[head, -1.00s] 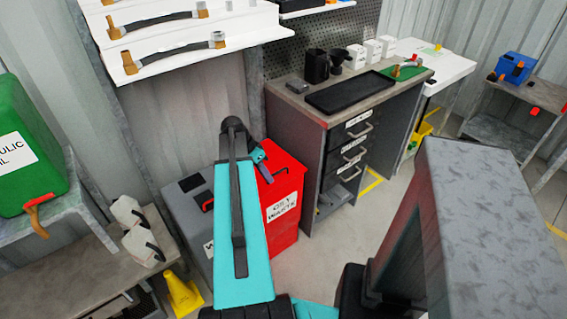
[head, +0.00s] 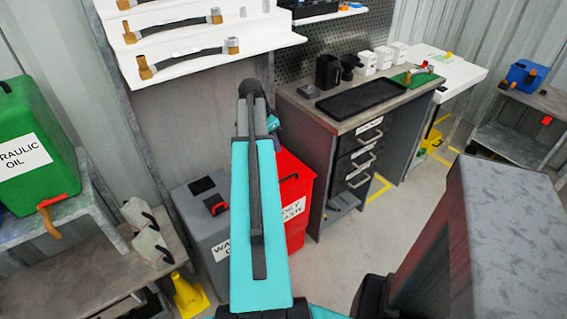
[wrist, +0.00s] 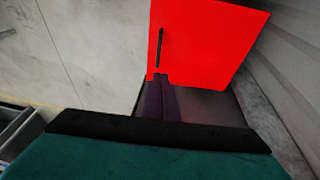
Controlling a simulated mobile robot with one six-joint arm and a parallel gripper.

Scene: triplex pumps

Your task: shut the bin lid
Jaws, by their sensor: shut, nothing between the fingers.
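The red bin (head: 294,228), labelled oily waste, stands on the floor in the head view, partly behind my arm. Its red lid (head: 290,166) with a black handle lies across the top and looks down flat; any small gap at its rim is too small to tell. In the wrist view the lid (wrist: 208,42) fills the upper middle, its handle near the left edge. My gripper (wrist: 160,80) is shut and empty, its tips over the lid's near edge; I cannot tell whether they touch. In the head view my gripper is mostly hidden behind my arm.
A grey waste oil container (head: 208,246) stands close left of the bin. A drawer bench (head: 335,120) is on the right, with white hose shelves (head: 205,62) above and behind.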

